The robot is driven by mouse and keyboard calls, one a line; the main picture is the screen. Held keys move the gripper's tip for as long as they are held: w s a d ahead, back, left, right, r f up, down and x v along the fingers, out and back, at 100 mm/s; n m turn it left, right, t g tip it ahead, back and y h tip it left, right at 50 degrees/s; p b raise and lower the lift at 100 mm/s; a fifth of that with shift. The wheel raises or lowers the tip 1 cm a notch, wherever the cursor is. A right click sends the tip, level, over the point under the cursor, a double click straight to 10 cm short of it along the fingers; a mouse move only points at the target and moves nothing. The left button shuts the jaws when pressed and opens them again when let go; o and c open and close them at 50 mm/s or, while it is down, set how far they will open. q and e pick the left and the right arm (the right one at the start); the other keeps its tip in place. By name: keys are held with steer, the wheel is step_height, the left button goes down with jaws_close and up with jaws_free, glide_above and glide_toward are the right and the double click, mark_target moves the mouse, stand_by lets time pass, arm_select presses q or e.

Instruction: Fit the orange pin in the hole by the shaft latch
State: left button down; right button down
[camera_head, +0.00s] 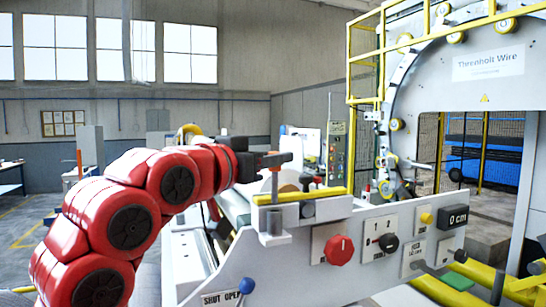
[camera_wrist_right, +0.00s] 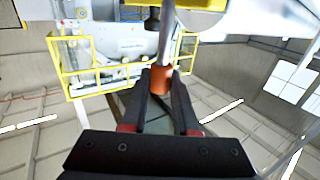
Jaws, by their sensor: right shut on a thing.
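The orange pin (camera_head: 275,159) has an orange head and a grey metal shank. My right gripper (camera_head: 262,160) is shut on its head and holds it upright, shank down. A grey bracket with a short upright sleeve (camera_head: 273,222) sits on the machine's front edge, directly below the pin. The shank's lower end appears to meet the sleeve's top; I cannot tell whether it is inside the hole. In the right wrist view, the orange head (camera_wrist_right: 160,78) is between the fingers and the shank runs up towards the machine. My left gripper is not in view.
A white control panel (camera_head: 350,250) with a red knob (camera_head: 339,249) and a black knob (camera_head: 388,245) stands right of the bracket. A yellow bar (camera_head: 300,196) lies just behind the pin. The large ring machine (camera_head: 400,90) stands at the back right.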

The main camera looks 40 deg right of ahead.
mark_target(273, 188)
steer(key=shift+p, duration=0.95)
stand_by(1.1)
steer(key=shift+f+b, duration=1.4)
steer(key=shift+f, duration=1.1)
steer(key=c, duration=0.6)
jaws_free()
steer(key=shift+a, duration=0.1)
steer(key=shift+s+a+f, duration=0.1)
steer(key=shift+a, duration=0.15)
steer(key=b+v, duration=0.4)
steer(key=v, duration=1.2)
steer(key=shift+s+a+b, duration=0.2)
steer(key=shift+a+b, duration=0.1)
steer(key=shift+b, duration=0.05)
